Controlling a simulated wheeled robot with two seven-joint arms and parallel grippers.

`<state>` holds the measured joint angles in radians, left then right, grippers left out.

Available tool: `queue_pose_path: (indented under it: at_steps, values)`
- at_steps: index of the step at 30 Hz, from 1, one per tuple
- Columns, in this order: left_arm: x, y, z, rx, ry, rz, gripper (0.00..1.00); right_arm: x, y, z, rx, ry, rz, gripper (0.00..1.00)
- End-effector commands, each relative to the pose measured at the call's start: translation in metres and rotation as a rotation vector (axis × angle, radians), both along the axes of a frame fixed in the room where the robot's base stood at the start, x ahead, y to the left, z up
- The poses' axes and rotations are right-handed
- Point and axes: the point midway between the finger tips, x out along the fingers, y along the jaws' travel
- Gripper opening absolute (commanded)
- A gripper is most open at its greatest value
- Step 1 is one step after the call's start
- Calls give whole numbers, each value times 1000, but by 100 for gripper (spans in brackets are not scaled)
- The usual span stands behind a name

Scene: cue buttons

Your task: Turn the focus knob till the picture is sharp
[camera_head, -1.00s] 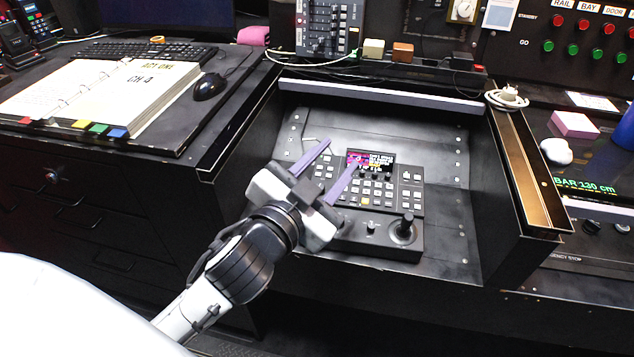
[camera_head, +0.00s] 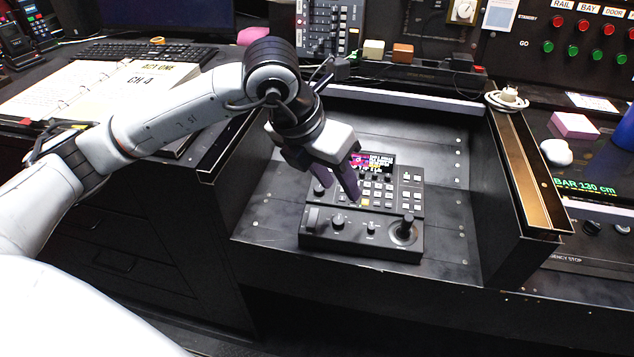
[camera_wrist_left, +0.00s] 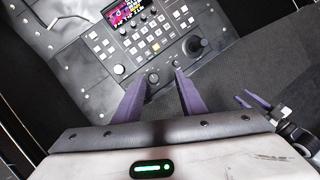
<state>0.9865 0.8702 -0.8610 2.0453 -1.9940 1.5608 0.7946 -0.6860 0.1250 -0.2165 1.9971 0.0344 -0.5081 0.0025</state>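The control panel (camera_head: 392,240) lies in the recess of the desk, with a small lit screen (camera_head: 376,160), keys, knobs and a joystick (camera_head: 405,230). The screen shows magenta, yellow and white patches, too small to judge sharpness. Two front knobs (camera_head: 338,222) (camera_head: 371,228) stand left of the joystick; no focus label is readable. My left gripper (camera_head: 352,196) is above the panel, pointing down. In the left wrist view its purple fingers (camera_wrist_left: 158,78) are apart with a front knob (camera_wrist_left: 153,78) showing between the tips, apparently ungripped. My right gripper (camera_wrist_left: 249,98) shows small there, fingers apart.
The recess has raised side walls and a pale back ledge (camera_head: 405,97). An open binder (camera_head: 60,90) and keyboard lie on the left desk. A pink block (camera_head: 574,125) and a white rounded object (camera_head: 556,152) are on the right.

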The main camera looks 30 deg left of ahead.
Motion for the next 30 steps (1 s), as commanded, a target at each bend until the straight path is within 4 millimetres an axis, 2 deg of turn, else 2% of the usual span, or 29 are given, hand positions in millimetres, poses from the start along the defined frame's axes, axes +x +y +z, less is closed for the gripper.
queue_pose_path:
  at_steps: [1,3,6,11,21,25,30]
  values:
    - [6,24,5,72,-10,51,37,0,0,0,0,0,0,31]
    - [10,47,10,141,-15,106,37,0,0,0,0,0,0,31]
    - [12,63,11,190,-15,145,37,0,0,0,0,0,0,31]
    - [18,65,-5,195,-12,149,37,0,0,-1,0,0,0,31]
    - [41,66,-62,192,-13,144,37,0,0,-1,0,0,0,31]
    - [47,66,-75,191,-14,145,37,1,0,-1,0,-1,1,31]
    - [51,66,-82,192,-17,145,37,1,0,0,0,-2,1,31]
